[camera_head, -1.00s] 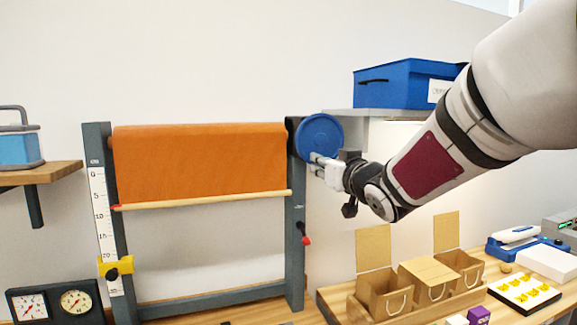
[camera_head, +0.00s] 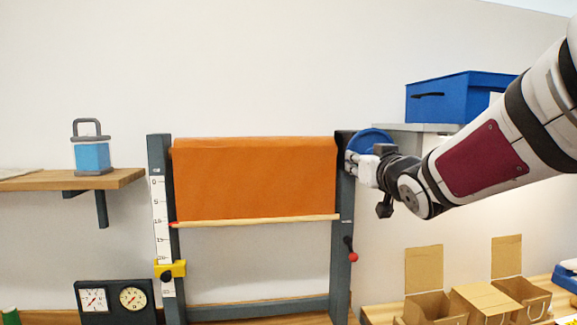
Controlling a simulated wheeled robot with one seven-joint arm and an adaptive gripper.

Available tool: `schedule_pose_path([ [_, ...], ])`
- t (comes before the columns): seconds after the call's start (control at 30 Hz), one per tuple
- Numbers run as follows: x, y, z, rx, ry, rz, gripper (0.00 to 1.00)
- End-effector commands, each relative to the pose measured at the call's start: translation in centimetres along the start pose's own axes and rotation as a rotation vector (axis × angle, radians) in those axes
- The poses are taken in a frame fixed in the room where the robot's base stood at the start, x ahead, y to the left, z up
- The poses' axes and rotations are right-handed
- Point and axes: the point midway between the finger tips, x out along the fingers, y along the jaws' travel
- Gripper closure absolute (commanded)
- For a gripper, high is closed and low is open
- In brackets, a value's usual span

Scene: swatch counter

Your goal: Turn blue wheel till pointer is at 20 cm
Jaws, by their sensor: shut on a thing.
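The blue wheel (camera_head: 374,137) sits at the top of the right post of a grey frame, partly hidden by my gripper. My gripper (camera_head: 353,165) is shut at the wheel's lower left edge; the exact contact is hidden. An orange cloth (camera_head: 254,180) hangs between the posts, with a wooden bar (camera_head: 256,220) along its lower edge. The red pointer (camera_head: 174,225) at the bar's left end stands close to 10, slightly below it, on the white scale (camera_head: 160,210). A yellow slider with a black knob (camera_head: 171,269) sits on the scale just below the 20 mark.
A red-tipped lever (camera_head: 352,256) is on the right post. A blue box (camera_head: 455,97) stands on a shelf behind my arm. Open cardboard boxes (camera_head: 436,305) stand at lower right. Two dials (camera_head: 114,300) are at lower left, below a wooden shelf (camera_head: 110,180) with a blue lantern-like object (camera_head: 92,156).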

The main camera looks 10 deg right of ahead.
Motion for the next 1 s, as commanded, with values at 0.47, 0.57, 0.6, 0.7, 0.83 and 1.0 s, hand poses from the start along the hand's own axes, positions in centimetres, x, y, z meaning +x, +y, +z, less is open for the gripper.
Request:
schedule_pose_path([
  [0.47,-0.1,-0.7,-3.3,-0.004,0.006,-0.017,0.99],
  [0.57,-0.1,-0.5,-4.0,-0.005,0.008,-0.018,0.99],
  [0.6,-0.1,-0.5,-4.2,-0.005,0.009,-0.018,0.98],
  [0.7,0.0,-0.4,-4.3,-0.005,0.010,-0.018,0.98],
  [0.83,-0.1,0.1,-4.9,-0.005,0.010,-0.017,0.98],
  [1.0,-0.1,1.0,-5.9,-0.003,0.012,-0.016,0.98],
])
